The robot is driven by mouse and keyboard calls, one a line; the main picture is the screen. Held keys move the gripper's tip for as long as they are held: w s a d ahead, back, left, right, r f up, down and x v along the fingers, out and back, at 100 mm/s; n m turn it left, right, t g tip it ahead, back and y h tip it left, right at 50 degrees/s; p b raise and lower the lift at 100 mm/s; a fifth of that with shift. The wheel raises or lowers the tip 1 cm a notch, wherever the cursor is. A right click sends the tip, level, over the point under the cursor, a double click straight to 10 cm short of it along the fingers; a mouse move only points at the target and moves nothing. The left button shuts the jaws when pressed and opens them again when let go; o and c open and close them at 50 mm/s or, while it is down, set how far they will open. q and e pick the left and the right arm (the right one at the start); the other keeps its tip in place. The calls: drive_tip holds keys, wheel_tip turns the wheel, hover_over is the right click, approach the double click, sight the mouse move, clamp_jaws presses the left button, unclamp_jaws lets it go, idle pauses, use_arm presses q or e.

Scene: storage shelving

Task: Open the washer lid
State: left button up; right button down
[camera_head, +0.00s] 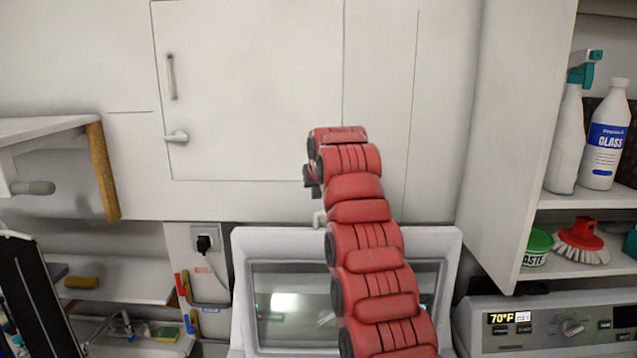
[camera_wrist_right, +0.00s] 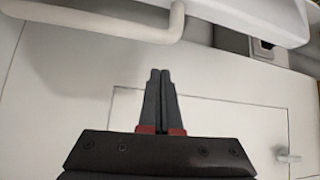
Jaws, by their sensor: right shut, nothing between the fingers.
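The washer lid (camera_head: 245,290), a white frame around a dark glass window, is at the bottom centre of the head view. It is wider at the top and appears raised, standing steeply. My right arm crosses in front of the lid. My right gripper (camera_wrist_right: 160,75) is shut and empty, its fingertips close to the handle in the wrist view; contact cannot be told. In the head view my arm mostly hides this gripper. My left gripper is out of view.
A white wall cabinet (camera_head: 250,80) is behind my arm. At the right, shelves hold a spray bottle (camera_head: 566,140), a blue-labelled bottle (camera_head: 606,140) and a red brush (camera_head: 582,240), above a control panel (camera_head: 590,325). A wooden-edged shelf (camera_head: 104,170) juts out at left.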

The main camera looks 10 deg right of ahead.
drive_tip(key=shift+s+f+p, duration=0.9)
drive_tip(key=shift+s+f, duration=0.1)
drive_tip(key=shift+s, duration=0.3)
drive_tip(key=shift+a, duration=0.1)
